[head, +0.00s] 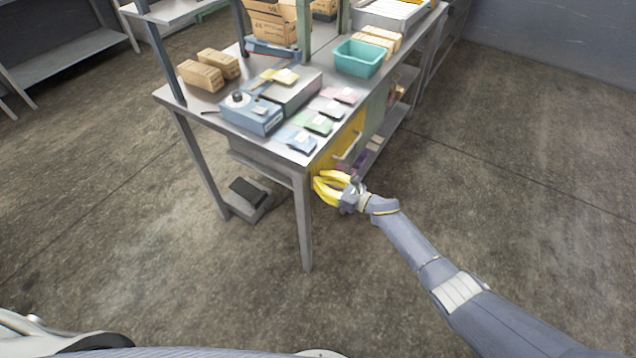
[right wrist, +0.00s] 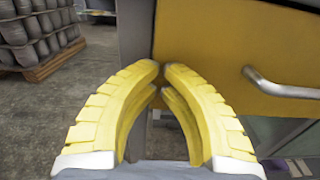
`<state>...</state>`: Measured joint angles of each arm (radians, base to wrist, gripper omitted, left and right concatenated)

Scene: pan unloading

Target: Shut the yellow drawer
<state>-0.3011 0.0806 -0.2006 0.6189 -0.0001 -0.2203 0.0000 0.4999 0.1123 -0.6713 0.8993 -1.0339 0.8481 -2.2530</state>
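The yellow drawer (head: 336,144) is under the workbench top, on the side facing right, with a metal bar handle (head: 348,151). In the right wrist view its yellow front (right wrist: 215,38) fills the upper right, with the handle (right wrist: 284,86) at the right. How far the drawer stands out is hard to tell. My right gripper (head: 317,185) is at the lower near end of the drawer, by the bench leg. Its yellow fingertips (right wrist: 162,67) nearly meet, with nothing between them, in front of the front's lower left part. Contact cannot be told. My left gripper is out of view.
The workbench (head: 222,128) carries a blue-grey device (head: 252,115), several coloured packets, a teal bin (head: 359,58) and cardboard boxes (head: 200,75). A bench leg (head: 303,225) stands beside my right gripper. The floor to the right (head: 520,180) is clear.

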